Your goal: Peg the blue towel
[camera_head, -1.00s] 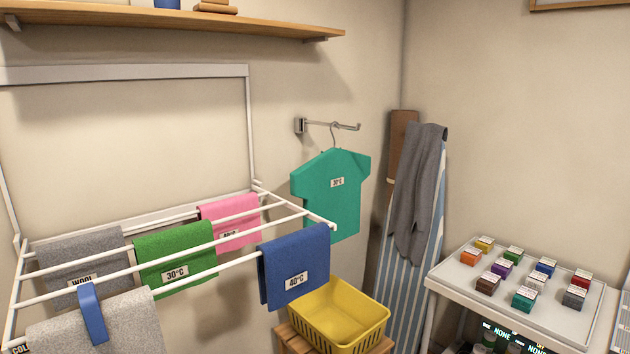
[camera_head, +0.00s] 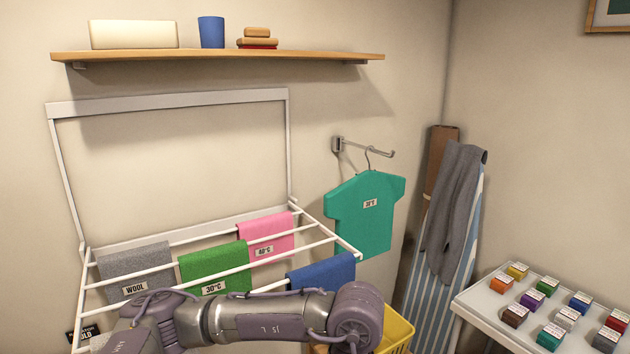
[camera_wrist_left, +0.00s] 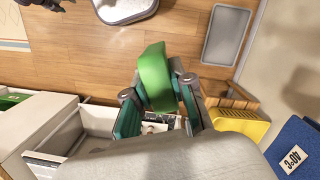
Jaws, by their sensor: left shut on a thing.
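The blue towel (camera_head: 322,270) hangs over the front right end of the white rack, its lower part hidden by my left arm. Its 40°C tag shows at the right edge of the left wrist view, on the towel (camera_wrist_left: 297,142). My left gripper (camera_wrist_left: 158,92) is shut on a green peg (camera_wrist_left: 154,72), which stands up between its fingers. In the wrist view the gripper is left of the towel and apart from it. In the head view my left arm crosses in front of the rack and its gripper is not visible. My right gripper is not seen.
Grey (camera_head: 135,272), green (camera_head: 215,270) and pink (camera_head: 266,236) towels hang on the rack (camera_head: 330,238). A yellow basket (camera_head: 398,332) stands below right. A teal shirt (camera_head: 365,213) hangs on the wall. A table (camera_head: 480,312) with small coloured boxes is at right.

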